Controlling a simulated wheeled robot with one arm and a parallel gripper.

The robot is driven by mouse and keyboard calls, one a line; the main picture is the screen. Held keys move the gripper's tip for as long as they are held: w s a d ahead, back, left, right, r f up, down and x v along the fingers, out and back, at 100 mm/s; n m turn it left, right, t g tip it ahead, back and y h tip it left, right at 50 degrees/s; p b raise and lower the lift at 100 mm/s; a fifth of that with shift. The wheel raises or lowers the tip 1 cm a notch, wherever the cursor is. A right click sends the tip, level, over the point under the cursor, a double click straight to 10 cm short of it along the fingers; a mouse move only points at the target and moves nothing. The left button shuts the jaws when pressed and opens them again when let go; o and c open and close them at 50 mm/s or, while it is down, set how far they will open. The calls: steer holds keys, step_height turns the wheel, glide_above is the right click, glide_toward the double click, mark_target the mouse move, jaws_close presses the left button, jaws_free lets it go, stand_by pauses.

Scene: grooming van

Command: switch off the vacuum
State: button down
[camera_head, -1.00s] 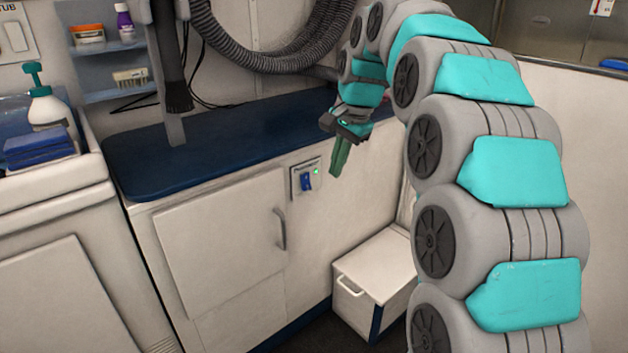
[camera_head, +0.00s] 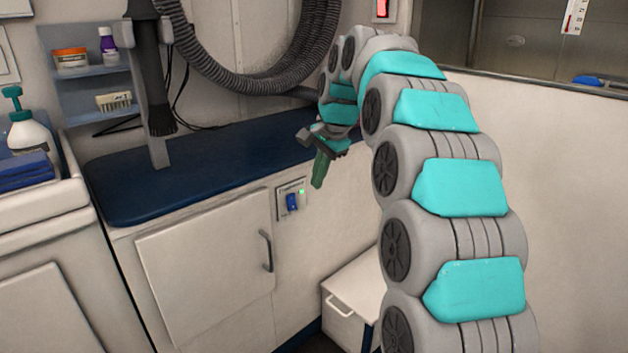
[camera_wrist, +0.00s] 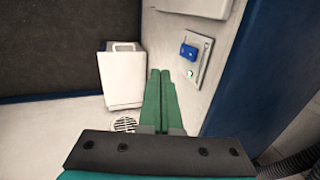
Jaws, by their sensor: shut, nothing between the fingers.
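The vacuum switch is a blue rocker (camera_head: 292,201) on a pale plate on the cabinet front, with a lit green light (camera_head: 302,191) beside it. The switch (camera_wrist: 188,51) and its green light (camera_wrist: 190,72) also show in the wrist view, right of my fingers. The vacuum hose (camera_head: 235,80) hangs on the back wall.
A blue-topped counter (camera_head: 215,165) runs above the switch, close to my gripper. A cabinet door with a handle (camera_head: 267,251) is left of and below the switch. A white box (camera_head: 345,295) stands on the floor below, also seen in the wrist view (camera_wrist: 121,80).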

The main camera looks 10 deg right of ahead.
mark_target(292, 202)
steer(key=shift+w+a+f, duration=0.6)
steer(key=shift+w+f, duration=0.3)
steer(key=shift+f, duration=0.55)
steer(key=shift+w+a+f, duration=0.65)
steer(key=shift+w+f, duration=0.3)
steer(key=shift+f, duration=0.55)
steer(key=shift+w+a+f, duration=0.6)
steer(key=shift+w+f, duration=0.3)
steer(key=shift+f, duration=0.55)
